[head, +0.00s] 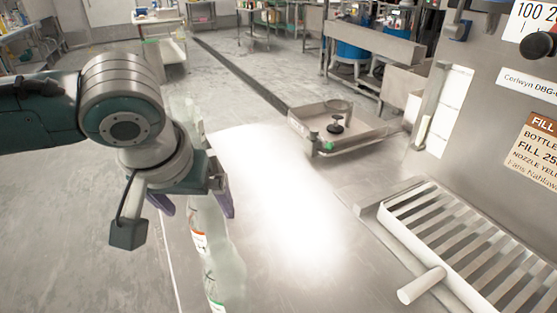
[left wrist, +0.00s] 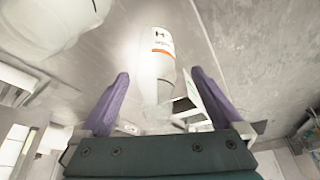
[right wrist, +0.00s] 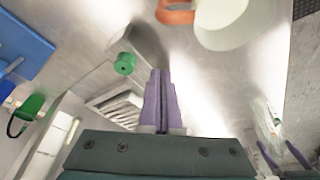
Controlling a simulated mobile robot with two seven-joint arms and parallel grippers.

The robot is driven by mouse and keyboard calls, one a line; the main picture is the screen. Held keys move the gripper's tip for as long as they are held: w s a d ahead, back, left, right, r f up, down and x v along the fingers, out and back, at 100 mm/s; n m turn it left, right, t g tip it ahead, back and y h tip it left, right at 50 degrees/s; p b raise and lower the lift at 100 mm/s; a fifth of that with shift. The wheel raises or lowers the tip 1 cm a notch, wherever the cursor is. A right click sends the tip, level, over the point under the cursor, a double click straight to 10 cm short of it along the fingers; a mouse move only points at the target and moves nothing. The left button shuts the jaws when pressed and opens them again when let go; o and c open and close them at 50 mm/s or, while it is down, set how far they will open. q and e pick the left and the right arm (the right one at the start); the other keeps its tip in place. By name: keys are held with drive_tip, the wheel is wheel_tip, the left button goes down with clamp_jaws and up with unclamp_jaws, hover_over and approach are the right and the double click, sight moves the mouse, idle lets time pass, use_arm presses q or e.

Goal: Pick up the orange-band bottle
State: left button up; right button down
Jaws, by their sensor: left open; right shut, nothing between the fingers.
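The orange-band bottle (head: 199,240) is a clear, whitish bottle standing on the metal table, below my left gripper in the head view. Its band and label face the camera in the left wrist view (left wrist: 160,62). A similar bottle with a green band (head: 217,303) stands nearer in the head view. My right gripper (right wrist: 160,75) is shut and empty; it does not show in the head view.
A shallow metal tray (head: 362,133) with a small black knob sits beyond the table. A slatted grate (head: 460,245) and a steel machine (head: 485,110) stand at the right. The right wrist view shows a green knob (right wrist: 125,63) and a blue panel (right wrist: 22,50).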

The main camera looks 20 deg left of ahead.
sight(207, 216)
use_arm(q)
drive_tip(key=x, duration=0.3)
drive_tip(key=b+x, duration=0.1)
drive_tip(key=shift+w+d+f, duration=0.15)
drive_tip(key=shift+d, duration=0.05)
drive_tip(key=shift+c, duration=0.4)
drive_tip(key=c, duration=1.3)
